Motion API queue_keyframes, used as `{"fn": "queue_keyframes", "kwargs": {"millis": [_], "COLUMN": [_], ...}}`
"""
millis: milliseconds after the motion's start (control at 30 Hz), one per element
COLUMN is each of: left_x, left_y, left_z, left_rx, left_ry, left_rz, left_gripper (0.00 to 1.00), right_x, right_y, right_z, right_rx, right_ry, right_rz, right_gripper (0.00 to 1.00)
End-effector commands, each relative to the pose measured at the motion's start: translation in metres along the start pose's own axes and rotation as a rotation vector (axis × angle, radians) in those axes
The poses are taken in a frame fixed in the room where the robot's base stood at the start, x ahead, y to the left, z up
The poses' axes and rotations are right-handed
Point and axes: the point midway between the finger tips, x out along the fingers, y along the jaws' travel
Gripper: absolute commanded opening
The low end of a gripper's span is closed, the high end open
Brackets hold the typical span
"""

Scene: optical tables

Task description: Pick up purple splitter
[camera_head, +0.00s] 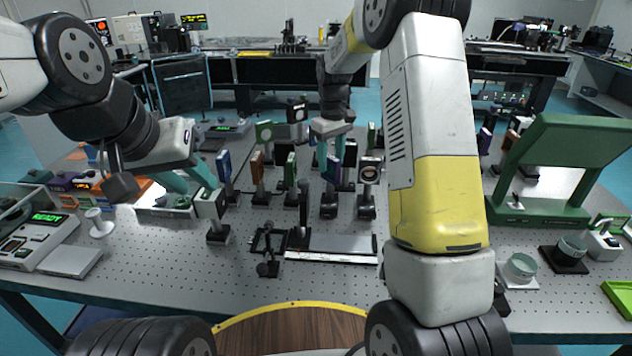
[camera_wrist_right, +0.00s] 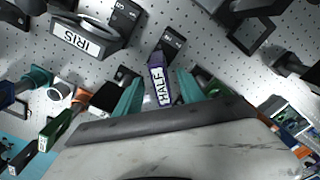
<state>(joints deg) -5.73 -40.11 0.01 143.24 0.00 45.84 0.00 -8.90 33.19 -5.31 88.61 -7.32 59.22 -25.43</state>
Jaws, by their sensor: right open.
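The purple splitter (camera_wrist_right: 160,82), marked HALF, stands on a black post mount on the perforated table. In the right wrist view it sits between the two teal fingers of my right gripper (camera_wrist_right: 157,92), which are apart on either side of it. In the head view the splitter (camera_head: 334,170) shows below my right gripper (camera_head: 331,142), partly covered by its fingers. I cannot tell whether either finger touches it. My left gripper (camera_head: 190,182) is at the left of the table, its teal fingers spread apart, with nothing seen held between them.
A rail (camera_head: 330,256) lies in front. The table's front edge is fairly clear.

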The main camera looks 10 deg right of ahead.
Motion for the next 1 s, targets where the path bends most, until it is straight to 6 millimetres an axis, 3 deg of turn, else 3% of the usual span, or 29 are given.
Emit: {"fn": "queue_keyframes", "kwargs": {"millis": [433, 767, 1000], "left_x": [0.0, 0.0, 0.0], "left_y": [0.0, 0.0, 0.0], "left_z": [0.0, 0.0, 0.0], "left_rx": [0.0, 0.0, 0.0], "left_ry": [0.0, 0.0, 0.0], "left_rz": [0.0, 0.0, 0.0], "left_gripper": [0.36, 0.36, 0.36], "right_x": [0.06, 0.067, 0.067], "right_y": [-0.002, -0.002, -0.002], "right_z": [0.004, 0.004, 0.004], "right_rx": [0.002, 0.002, 0.002], "right_ry": [-0.002, 0.0, 0.001], "right_rz": [-0.002, -0.001, -0.001], "right_gripper": [0.47, 0.47, 0.0]}}
